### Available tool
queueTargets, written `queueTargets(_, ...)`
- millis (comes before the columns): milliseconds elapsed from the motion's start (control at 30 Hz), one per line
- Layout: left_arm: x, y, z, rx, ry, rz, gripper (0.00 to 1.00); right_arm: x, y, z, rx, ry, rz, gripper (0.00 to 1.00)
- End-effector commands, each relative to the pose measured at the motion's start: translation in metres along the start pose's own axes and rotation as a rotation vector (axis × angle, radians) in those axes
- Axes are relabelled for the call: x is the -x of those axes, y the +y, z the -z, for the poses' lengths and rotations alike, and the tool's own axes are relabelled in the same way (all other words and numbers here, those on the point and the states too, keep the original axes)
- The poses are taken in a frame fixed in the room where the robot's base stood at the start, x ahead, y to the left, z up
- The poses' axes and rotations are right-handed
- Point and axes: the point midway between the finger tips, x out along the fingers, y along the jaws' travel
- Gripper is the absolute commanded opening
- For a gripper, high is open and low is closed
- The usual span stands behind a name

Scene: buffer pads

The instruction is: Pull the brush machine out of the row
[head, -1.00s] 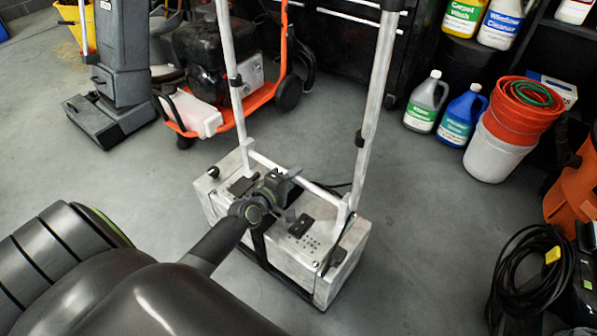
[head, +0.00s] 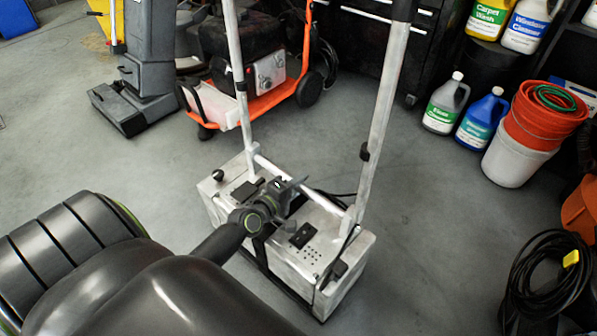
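The brush machine (head: 300,262) is a pale, scuffed metal box with two tall uprights, standing on the floor at the centre. A low crossbar (head: 322,200) joins the uprights just above the box top. My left gripper (head: 287,192) is at this crossbar, left of its middle, and looks shut on it. The arm and gripper body hide part of the grip and the box's front left. My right gripper is out of view.
An orange-framed machine (head: 262,102) and a grey upright floor machine (head: 140,100) stand behind left. Bottles (head: 482,118) and stacked buckets (head: 525,135) are behind right. A coiled black cable (head: 545,275) lies at lower right. Floor around the box is mostly clear.

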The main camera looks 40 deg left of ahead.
Motion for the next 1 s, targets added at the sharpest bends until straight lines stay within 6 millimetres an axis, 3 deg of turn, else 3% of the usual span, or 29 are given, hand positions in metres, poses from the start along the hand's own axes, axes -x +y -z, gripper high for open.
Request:
queueTargets(33, 0.0, -0.001, 0.0, 0.0, 0.0, 0.001, 0.33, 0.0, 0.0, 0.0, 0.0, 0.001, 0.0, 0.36)
queueTargets(100, 0.0, 0.0, 0.0, 0.0, 0.0, 0.0, 0.42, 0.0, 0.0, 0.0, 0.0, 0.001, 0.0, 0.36)
queueTargets(567, 0.003, 0.0, 0.0, -0.001, 0.0, 0.0, 0.43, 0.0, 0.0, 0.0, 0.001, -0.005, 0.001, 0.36)
queueTargets(767, 0.028, 0.0, 0.0, -0.002, 0.0, 0.002, 0.43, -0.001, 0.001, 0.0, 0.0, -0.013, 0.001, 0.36)
queueTargets(1000, 0.078, -0.002, 0.0, -0.001, 0.0, 0.002, 0.43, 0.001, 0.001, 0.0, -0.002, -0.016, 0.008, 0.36)
